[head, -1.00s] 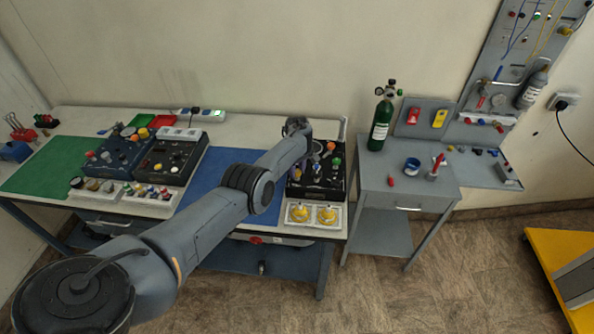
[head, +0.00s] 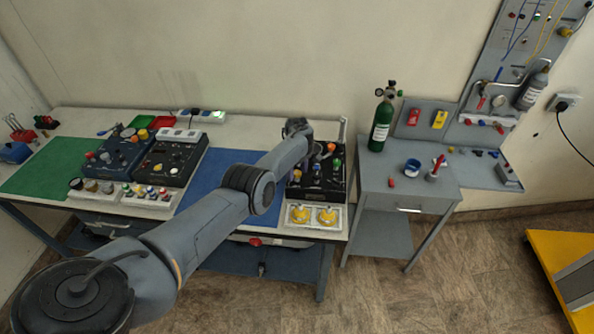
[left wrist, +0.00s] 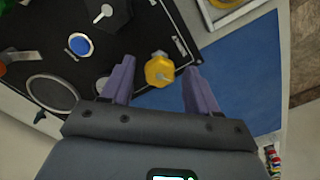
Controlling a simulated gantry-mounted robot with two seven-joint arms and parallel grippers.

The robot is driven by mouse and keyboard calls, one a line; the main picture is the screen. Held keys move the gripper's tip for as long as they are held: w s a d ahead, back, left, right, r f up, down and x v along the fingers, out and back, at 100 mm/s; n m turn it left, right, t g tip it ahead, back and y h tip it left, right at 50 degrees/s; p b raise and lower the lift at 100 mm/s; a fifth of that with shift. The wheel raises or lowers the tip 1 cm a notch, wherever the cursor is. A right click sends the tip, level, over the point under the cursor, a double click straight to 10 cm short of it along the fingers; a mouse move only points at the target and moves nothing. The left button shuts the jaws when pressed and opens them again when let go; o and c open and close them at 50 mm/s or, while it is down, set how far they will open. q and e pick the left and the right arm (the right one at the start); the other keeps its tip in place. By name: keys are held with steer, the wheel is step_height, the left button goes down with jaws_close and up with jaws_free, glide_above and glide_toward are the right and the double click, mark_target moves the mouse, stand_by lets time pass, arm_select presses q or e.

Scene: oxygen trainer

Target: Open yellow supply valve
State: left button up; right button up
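The yellow supply valve (left wrist: 158,71) shows in the left wrist view as a faceted yellow knob near the edge of the black trainer panel (left wrist: 135,30). My left gripper (left wrist: 160,65) is open, with one purple finger on each side of the knob and a visible gap to both. I cannot tell how deep the fingers reach around it. In the head view my left arm extends over the black trainer box (head: 328,190) and hides the yellow valve and most of the gripper. My right gripper is not in view.
A white tray (head: 313,226) with two yellow round parts stands in front of the trainer. A blue mat (head: 208,185) lies to its left. A green oxygen cylinder (head: 381,125) stands on a grey side table (head: 376,183) to the right. Orange and green knobs rise from the trainer.

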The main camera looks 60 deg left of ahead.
mark_target(297, 172)
arm_select(q)
steer(key=shift+r+p, duration=0.3)
steer(key=shift+r, duration=0.25)
step_height(297, 172, up, 10)
steer(key=p, duration=0.3)
steer(key=shift+f, duration=0.15)
